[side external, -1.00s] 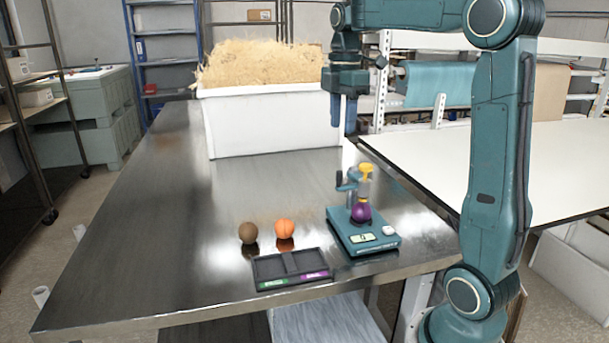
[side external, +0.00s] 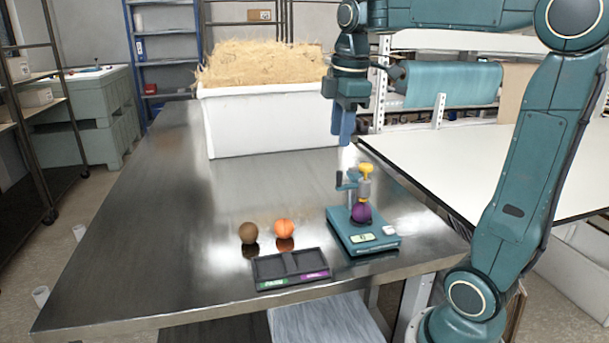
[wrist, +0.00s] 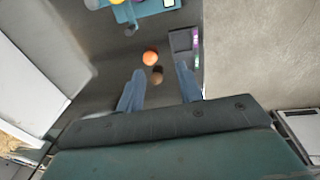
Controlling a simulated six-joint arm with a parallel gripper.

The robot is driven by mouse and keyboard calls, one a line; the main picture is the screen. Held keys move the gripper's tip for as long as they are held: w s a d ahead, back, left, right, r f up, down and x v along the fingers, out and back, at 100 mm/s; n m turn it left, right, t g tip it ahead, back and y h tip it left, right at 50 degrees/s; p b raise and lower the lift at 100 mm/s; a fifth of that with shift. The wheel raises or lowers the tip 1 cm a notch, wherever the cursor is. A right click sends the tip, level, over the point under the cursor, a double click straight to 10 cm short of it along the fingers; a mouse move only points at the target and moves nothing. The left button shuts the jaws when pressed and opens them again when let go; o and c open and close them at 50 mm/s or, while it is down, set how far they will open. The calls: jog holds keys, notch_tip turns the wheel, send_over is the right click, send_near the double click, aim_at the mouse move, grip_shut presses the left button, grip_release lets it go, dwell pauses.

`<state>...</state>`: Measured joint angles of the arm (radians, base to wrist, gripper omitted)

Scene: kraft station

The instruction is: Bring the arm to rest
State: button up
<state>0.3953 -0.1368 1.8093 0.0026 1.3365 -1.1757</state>
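My gripper (side external: 341,140) hangs fingers-down above the steel table, in front of the white bin's right end in the side view. In the wrist view its two blue fingers (wrist: 160,90) stand well apart with nothing held between them. A teal press-like device (side external: 365,232) stands at the table's right, with a purple ball (side external: 361,213) under its yellow-topped plunger. An orange ball (side external: 284,228) and a brown ball (side external: 248,232) sit on the table to its left. A dark two-part tray (side external: 290,268) with green and purple labels lies in front of them.
A white bin (side external: 270,130) heaped with straw stands at the back of the steel table (side external: 150,230). A white-topped table (side external: 540,170) and a rack with a teal roll (side external: 455,84) are at the right. The steel table's left side is clear.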

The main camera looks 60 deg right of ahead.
jog(key=s+a+f+m+t, duration=0.4)
jog(key=s+a+f+m, duration=0.4)
jog(key=s+a, duration=0.3)
jog(key=shift+s+a+m+y, duration=0.3)
jog(key=shift+a+m, duration=0.2)
jog(key=shift+a, duration=0.15)
jog(key=shift+f, duration=0.1)
jog(key=shift+c, duration=0.3)
